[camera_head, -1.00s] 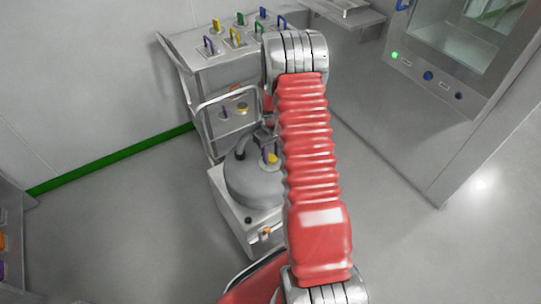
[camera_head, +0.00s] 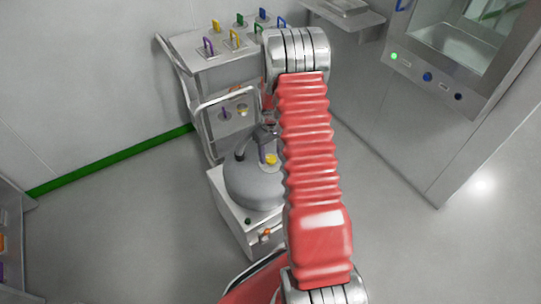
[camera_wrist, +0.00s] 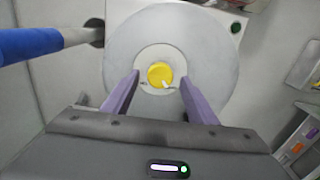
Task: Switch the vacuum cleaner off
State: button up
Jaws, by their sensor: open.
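The vacuum cleaner (camera_head: 254,190) is a grey domed drum on a pale box-like base, left of my arm in the head view. In the wrist view its round grey lid (camera_wrist: 205,45) fills the middle. A yellow rotary knob (camera_wrist: 158,72) sits at the lid's centre in a pale disc, with a white pointer mark towards its lower right. My gripper (camera_wrist: 160,78) is open. Its two purple fingers reach towards the lid on either side of the knob, with gaps. Whether the fingertips reach knob height is unclear. My arm partly hides the drum in the head view.
A blue hose (camera_wrist: 30,44) with a grey end meets the drum's left in the wrist view. A green button (camera_wrist: 236,28) is on the base. A metal rack (camera_head: 205,62) with coloured handles stands behind. A cabinet (camera_head: 435,85) is at right; floor between is clear.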

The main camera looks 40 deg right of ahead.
aim_at(271, 158)
notch_tip(271, 158, up, 12)
jog(key=shift+r, duration=0.15)
dwell(0.3)
dwell(0.6)
jog(key=s+a+r+t, duration=0.5)
jog(key=s+a+r, duration=1.9)
jog(key=a+r, duration=0.2)
jog(key=shift+s+a+t, duration=0.15)
jog(key=shift+a+t, duration=0.1)
jog(key=shift+t, duration=0.05)
jog(key=shift+c, duration=0.3)
